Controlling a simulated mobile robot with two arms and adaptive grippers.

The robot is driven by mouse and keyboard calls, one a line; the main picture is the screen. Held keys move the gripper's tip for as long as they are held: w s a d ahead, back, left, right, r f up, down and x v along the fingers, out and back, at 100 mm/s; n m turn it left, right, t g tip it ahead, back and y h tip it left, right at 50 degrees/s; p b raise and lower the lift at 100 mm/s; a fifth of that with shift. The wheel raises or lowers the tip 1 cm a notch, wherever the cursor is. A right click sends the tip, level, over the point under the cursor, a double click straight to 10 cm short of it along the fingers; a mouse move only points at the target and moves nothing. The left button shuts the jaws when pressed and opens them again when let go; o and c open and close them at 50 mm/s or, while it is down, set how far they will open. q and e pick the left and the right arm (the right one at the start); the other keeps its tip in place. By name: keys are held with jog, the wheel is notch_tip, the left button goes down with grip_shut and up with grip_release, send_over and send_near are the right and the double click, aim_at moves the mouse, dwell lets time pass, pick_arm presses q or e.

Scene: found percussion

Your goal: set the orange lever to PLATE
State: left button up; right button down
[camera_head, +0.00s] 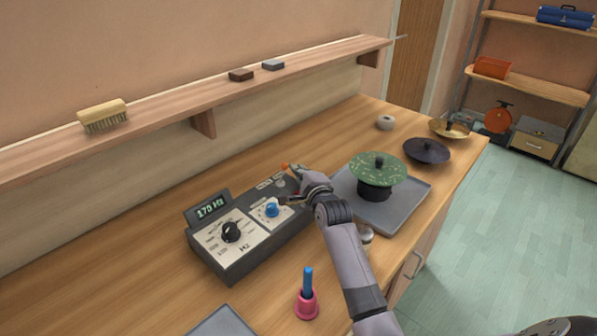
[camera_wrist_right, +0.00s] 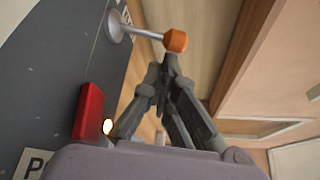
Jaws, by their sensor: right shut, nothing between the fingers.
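The orange lever's tip (camera_head: 285,167) shows at the far right end of the dark control box (camera_head: 236,264) in the head view. In the right wrist view the lever (camera_wrist_right: 176,41) is a silver stem with an orange knob, leaning out from its round base. My right gripper (camera_head: 293,173) is shut and empty, with its fingertips (camera_wrist_right: 168,62) right beside the orange knob; I cannot tell whether they touch. White labels sit near the lever; one shows only a "P" (camera_wrist_right: 36,163). My left gripper is not in view.
The box also has a black dial (camera_head: 231,232), a blue knob (camera_head: 271,208), a display (camera_head: 211,207) reading 170 Hz and a red part (camera_wrist_right: 88,112). A grey tray (camera_head: 400,213) with a green plate (camera_head: 366,169) stands right of my arm. A pink-based handle (camera_head: 307,303) stands in front.

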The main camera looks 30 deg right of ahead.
jog(key=shift+s+a+r+n+t+h, duration=0.1)
jog(key=shift+a+r+n+t+h, duration=0.25)
jog(key=shift+n, duration=0.35)
jog(key=shift+s+a+r+n+t+b, duration=0.2)
jog(key=shift+a+n+t+b, duration=0.3)
jog(key=shift+n, duration=0.4)
jog(key=shift+r+n+t, duration=0.15)
jog(key=shift+n+t, duration=0.1)
jog(key=shift+n, duration=0.15)
jog(key=shift+s+a+r+p, duration=0.15)
jog(key=shift+a+r+p, duration=0.15)
jog(key=shift+a+p, duration=0.3)
jog(key=shift+d+f, duration=0.1)
jog(key=shift+d, duration=0.05)
jog(key=shift+f, duration=0.1)
